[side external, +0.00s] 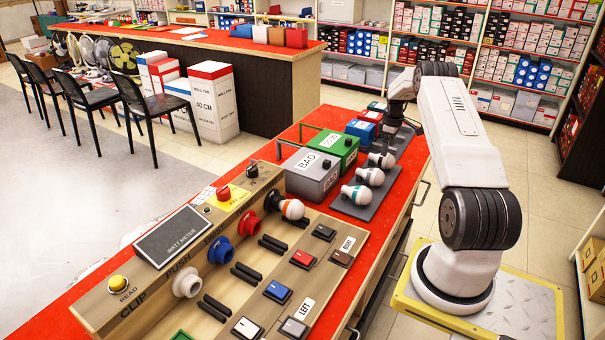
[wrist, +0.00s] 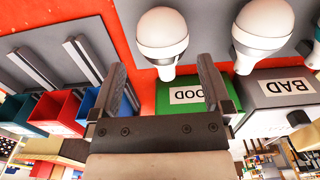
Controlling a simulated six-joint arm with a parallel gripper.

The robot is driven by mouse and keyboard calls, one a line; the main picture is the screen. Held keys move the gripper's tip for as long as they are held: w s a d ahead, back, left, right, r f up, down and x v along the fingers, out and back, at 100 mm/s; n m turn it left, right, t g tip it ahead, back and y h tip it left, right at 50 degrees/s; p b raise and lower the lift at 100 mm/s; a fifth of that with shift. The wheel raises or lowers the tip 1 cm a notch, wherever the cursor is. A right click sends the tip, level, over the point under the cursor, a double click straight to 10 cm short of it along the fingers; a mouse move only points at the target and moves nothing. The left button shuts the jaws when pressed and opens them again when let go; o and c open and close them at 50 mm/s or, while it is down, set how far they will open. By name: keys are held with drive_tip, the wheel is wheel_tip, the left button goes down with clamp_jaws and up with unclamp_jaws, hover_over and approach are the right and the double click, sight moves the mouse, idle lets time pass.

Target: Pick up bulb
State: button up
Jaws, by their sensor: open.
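Several white bulbs with coloured bands lie on a grey tray (side external: 380,205) in the side view: a far bulb (side external: 382,160), a middle bulb (side external: 370,176) and a near bulb (side external: 357,194). Another bulb (side external: 292,209) with an orange band sits at a socket of the test panel. My gripper (side external: 390,130) is over the far end of the tray. In the wrist view my gripper (wrist: 162,72) is open and empty, with one bulb (wrist: 160,35) showing ahead of the gap between its fingers. A second bulb (wrist: 264,30) is to the right of it.
A green box (side external: 333,147) and a grey box marked BAD (side external: 312,176) stand left of the tray, with a blue box (side external: 361,131) beyond. The wooden test panel (side external: 215,310) with sockets and switches fills the near counter. Grey rails (wrist: 84,60) show left in the wrist view.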

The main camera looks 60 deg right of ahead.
sight(385, 160)
drive_tip(key=shift+w+a+f, duration=0.1)
drive_tip(key=shift+a+f, duration=0.05)
drive_tip(key=shift+f, duration=2.95)
drive_tip(key=c, duration=1)
drive_tip(key=shift+r, duration=0.1)
drive_tip(key=shift+r, duration=4.95)
